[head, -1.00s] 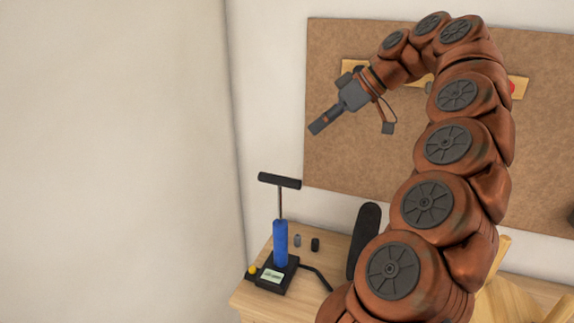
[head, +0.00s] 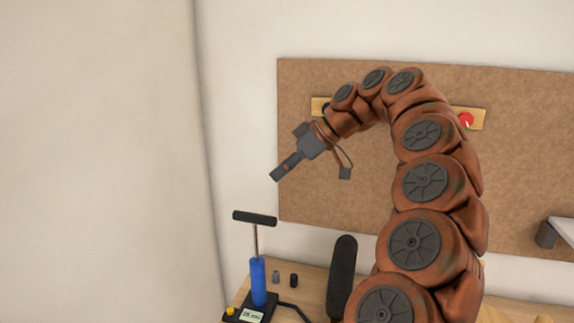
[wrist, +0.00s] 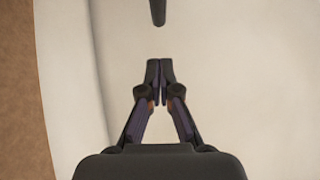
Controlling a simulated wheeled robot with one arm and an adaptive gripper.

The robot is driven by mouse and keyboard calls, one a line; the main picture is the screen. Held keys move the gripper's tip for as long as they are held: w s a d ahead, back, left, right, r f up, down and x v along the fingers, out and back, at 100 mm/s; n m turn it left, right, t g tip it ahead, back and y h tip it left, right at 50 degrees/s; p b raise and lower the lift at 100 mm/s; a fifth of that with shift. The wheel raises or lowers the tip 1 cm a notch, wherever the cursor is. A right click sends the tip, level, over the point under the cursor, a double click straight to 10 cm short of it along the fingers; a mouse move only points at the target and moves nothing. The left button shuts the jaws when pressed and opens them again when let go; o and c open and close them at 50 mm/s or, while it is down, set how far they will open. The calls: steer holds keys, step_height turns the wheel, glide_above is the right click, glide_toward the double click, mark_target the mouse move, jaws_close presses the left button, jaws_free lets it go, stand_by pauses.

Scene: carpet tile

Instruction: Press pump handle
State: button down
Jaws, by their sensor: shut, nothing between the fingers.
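The pump stands upright on the table, with a blue cylinder (head: 258,282), a thin rod and a black T-shaped handle (head: 254,218) raised well above the cylinder. Its dark base carries a small display (head: 251,315). My gripper (head: 274,177) is shut and empty, above and slightly right of the handle, apart from it. In the wrist view my gripper (wrist: 160,62) shows its fingertips together. A dark bar end, likely the pump handle (wrist: 158,10), shows at the top edge ahead of the fingertips.
The wooden table (head: 318,279) also holds two small dark cylinders (head: 285,279) and a tall black rounded object (head: 342,272) right of the pump. A brown board (head: 340,210) with a red knob (head: 466,120) is on the wall behind. Left of the pump is bare wall.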

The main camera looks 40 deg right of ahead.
steer(key=p, duration=0.2)
glide_above(255, 238)
steer(key=d, duration=0.2)
steer(key=shift+s+d+f, duration=0.1)
steer(key=shift+s+f, duration=0.1)
steer(key=shift+f, duration=0.85)
steer(key=shift+s+d+f, duration=0.1)
steer(key=shift+s+f, duration=0.05)
steer(key=shift+f, duration=0.9)
steer(key=shift+w+f, duration=0.1)
steer(key=shift+f, duration=0.2)
steer(key=shift+a+f+p, duration=0.15)
steer(key=shift+f+p, duration=0.35)
steer(key=shift+f, duration=0.45)
steer(key=shift+a+f+p, duration=0.15)
steer(key=shift+f+p, duration=0.3)
steer(key=shift+f, duration=0.45)
steer(key=f+b, duration=0.8)
steer(key=b, duration=0.1)
steer(key=f+b, duration=0.4)
steer(key=f, duration=0.1)
steer(key=shift+s, duration=0.25)
